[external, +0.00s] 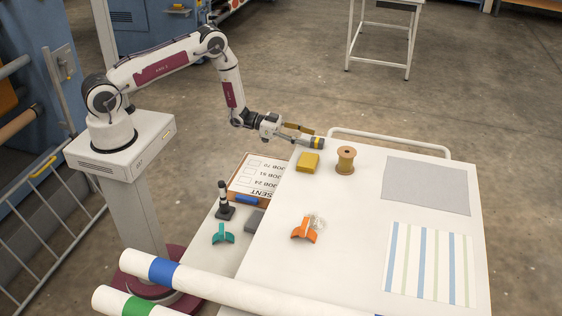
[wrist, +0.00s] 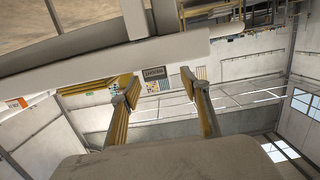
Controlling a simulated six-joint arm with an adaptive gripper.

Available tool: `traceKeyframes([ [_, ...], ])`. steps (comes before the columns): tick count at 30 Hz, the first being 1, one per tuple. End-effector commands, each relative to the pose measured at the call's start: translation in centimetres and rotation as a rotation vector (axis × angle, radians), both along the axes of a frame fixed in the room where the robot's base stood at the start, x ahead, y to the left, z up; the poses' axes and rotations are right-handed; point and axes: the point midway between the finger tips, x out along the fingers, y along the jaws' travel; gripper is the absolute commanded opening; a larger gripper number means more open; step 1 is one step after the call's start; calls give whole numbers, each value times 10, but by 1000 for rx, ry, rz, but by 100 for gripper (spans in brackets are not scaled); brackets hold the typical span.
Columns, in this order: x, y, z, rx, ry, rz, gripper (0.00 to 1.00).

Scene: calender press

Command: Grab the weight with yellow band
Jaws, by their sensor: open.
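A small dark cylinder with a yellow band (external: 317,143), the weight, shows at the far left edge of the white table top (external: 350,210) in the external view. My gripper (external: 309,136) is right beside it, with one finger just above it in the picture. I cannot tell whether the weight lies between the fingers or touches one. In the wrist view my gripper (wrist: 160,80) shows its two yellow-lined fingers wide apart, with only background between them. I cannot make out the weight in the wrist view.
A yellow block (external: 308,162) and a wooden spool (external: 346,160) stand close to my gripper. An orange clip-like piece (external: 304,231) lies nearer the front. A lower shelf holds a dark post (external: 224,200) and a teal piece (external: 222,234). Rolls (external: 230,285) cross the front.

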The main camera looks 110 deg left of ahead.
Motion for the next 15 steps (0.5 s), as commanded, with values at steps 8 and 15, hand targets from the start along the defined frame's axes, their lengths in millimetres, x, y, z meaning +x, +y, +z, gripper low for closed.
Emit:
traceKeyframes([
  [8, 24, -7, -9, 0, 0, -3, 46],
  [15, 44, -7, -13, 1, 0, -1, 46],
])
